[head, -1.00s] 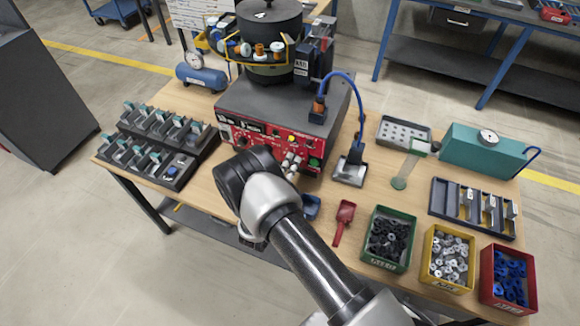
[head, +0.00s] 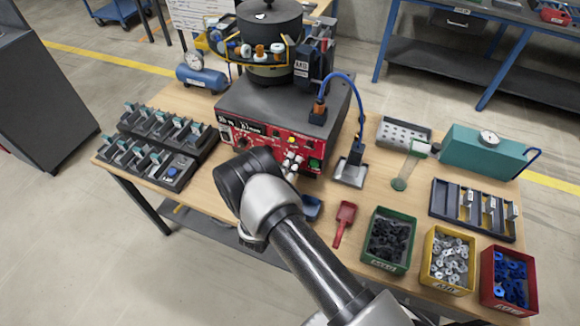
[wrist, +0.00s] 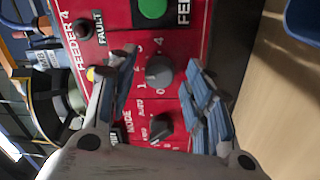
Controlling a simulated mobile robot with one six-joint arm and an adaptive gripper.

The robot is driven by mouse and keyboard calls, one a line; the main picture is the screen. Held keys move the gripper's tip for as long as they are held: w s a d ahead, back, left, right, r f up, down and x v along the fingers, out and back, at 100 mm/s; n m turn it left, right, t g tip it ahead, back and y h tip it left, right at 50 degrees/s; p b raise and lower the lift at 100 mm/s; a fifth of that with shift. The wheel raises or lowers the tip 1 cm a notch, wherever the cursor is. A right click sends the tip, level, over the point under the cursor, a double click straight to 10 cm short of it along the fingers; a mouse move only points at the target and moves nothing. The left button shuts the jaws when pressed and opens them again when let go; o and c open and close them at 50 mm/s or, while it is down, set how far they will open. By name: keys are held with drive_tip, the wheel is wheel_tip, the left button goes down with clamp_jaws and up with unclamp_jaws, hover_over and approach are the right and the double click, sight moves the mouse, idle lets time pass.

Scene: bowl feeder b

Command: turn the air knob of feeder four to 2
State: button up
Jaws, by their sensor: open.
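The red front panel of feeder four (wrist: 180,20) fills much of the wrist view, turned sideways, with "FEEDER 4" printed on it. A grey round knob (wrist: 159,72) with numbers around it, 3 and 4 legible, sits mid-panel; its pointer setting is too blurred to read. My gripper (wrist: 160,82) is open, with one finger to each side of this knob and a gap visible on both sides. A darker mode knob (wrist: 161,127) lies just below it in the picture. In the head view the red panel (head: 255,140) is partly hidden by my arm.
A green button (wrist: 153,8) and a dark fault lamp (wrist: 84,29) lie near the knob. In the head view a black bowl (head: 270,22) tops the feeder. A red scoop (head: 344,218) and bins of parts, such as the green bin (head: 365,258), stand to the right.

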drive_tip(key=shift+s, duration=0.1)
drive_tip(key=v, duration=1.2)
drive_tip(key=w+d+r+m+g+h, duration=0.2)
drive_tip(key=d+r+m+g+h, duration=0.4)
drive_tip(key=d+r, duration=0.5)
drive_tip(key=s+d+r+m+g, duration=0.3)
drive_tip(key=s+d+r+g, duration=0.3)
drive_tip(key=d+r+g, duration=0.35)
drive_tip(key=s+d+r+m+g+y, duration=0.2)
drive_tip(key=s+d+r+y, duration=0.4)
drive_tip(key=s, duration=0.4)
drive_tip(key=s+a+r+t+y, duration=0.5)
drive_tip(key=s+r+y, duration=0.1)
drive_tip(key=s, duration=0.2)
drive_tip(key=shift+a+r, duration=0.3)
drive_tip(key=shift+r, duration=0.05)
